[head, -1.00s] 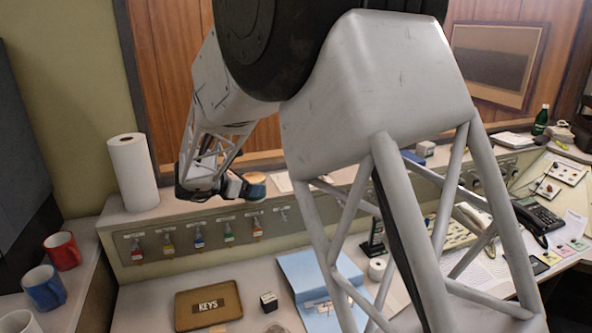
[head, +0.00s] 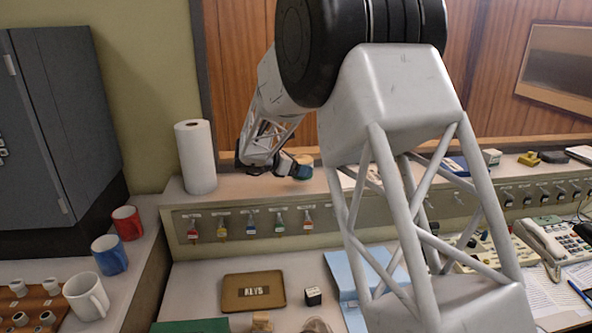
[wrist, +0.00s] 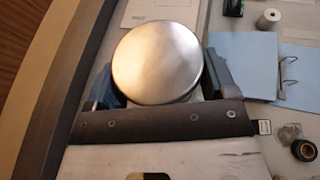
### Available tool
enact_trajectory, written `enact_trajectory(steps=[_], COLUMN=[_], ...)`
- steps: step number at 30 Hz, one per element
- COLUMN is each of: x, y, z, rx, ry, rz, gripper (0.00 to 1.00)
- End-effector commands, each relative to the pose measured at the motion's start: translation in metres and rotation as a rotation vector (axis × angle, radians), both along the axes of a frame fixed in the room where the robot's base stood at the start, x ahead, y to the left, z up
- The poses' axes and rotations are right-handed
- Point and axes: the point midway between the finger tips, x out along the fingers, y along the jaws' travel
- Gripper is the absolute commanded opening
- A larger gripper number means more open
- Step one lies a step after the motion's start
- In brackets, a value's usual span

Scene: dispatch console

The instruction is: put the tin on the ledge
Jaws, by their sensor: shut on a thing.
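The tin (wrist: 157,62) is round with a shiny metal lid in the wrist view. In the head view the tin (head: 303,166) shows a tan top and a teal side. My gripper (head: 290,168) is shut on it, with one finger on each side in the wrist view (wrist: 160,82). The ledge (head: 240,187) is the raised shelf along the back wall, above a row of hanging keys. The tin is at the ledge in the head view; I cannot tell whether it touches the surface.
A paper towel roll (head: 196,158) stands on the ledge to the left. Below are a keys tray (head: 236,304), a small dark box (head: 313,296) and a blue folder (head: 345,275). Mugs (head: 109,255) stand at the left. A telephone (head: 555,245) is at the right.

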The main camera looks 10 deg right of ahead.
Motion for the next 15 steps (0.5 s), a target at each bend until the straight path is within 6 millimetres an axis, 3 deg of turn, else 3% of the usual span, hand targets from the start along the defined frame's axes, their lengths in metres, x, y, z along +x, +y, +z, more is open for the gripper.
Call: enact_trajectory(steps=[9, 15], x=[0.039, 0.055], y=[0.001, 0.002], z=[-0.004, -0.006], rx=[0.0, 0.0], ry=[0.001, 0.0], rz=[-0.001, -0.001], gripper=[0.48, 0.48])
